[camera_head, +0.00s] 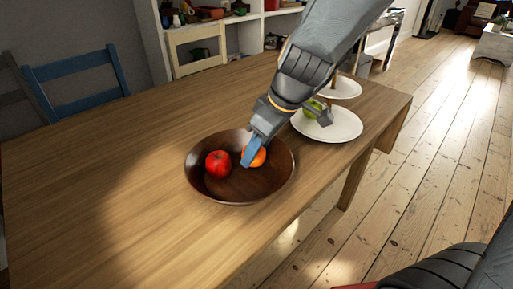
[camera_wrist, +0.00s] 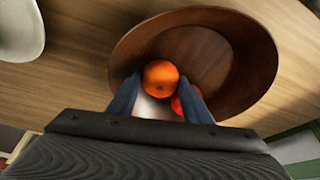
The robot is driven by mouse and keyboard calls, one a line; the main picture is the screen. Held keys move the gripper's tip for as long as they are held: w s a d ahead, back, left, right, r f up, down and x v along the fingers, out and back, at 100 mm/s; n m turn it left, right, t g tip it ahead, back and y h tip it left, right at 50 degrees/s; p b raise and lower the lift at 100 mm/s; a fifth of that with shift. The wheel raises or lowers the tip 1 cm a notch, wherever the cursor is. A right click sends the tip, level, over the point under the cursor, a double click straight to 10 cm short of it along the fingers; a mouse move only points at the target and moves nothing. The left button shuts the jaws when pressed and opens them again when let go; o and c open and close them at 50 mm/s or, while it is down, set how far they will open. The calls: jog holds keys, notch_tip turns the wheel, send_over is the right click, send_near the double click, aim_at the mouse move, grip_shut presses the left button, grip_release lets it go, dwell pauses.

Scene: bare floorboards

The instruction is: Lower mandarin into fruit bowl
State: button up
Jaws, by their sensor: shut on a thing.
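The mandarin (camera_head: 258,157) is orange and round, and part of it is hidden behind a blue finger in the head view. My gripper (camera_head: 250,158) is shut on it, over the right part of the dark wooden fruit bowl (camera_head: 245,192). In the wrist view the mandarin (camera_wrist: 160,78) sits between the two blue fingertips (camera_wrist: 160,92), with the bowl (camera_wrist: 250,50) behind it. I cannot tell whether the mandarin touches the bowl. A red apple (camera_head: 218,164) lies in the left part of the bowl. In the wrist view the apple (camera_wrist: 186,103) is partly hidden by the right finger.
The wooden table (camera_head: 110,160) is clear left of the bowl. A blue chair (camera_head: 75,70) stands at its far side.

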jog(key=shift+f+b, duration=0.6)
dwell(0.4)
jog(key=o, duration=1.2)
jog(key=shift+c, duration=0.2)
jog(key=p+v, duration=0.2)
jog(key=v, duration=0.5)
jog(key=s+d+r+m+g+h+p, duration=0.1)
jog(key=s+d+m+g+h+p, duration=0.1)
jog(key=s+d+m+p, duration=0.8)
jog(key=s+d+h, duration=0.1)
jog(key=d, duration=0.2)
jog(key=shift+m+g+h, duration=0.3)
jog(key=shift+m+g, duration=0.1)
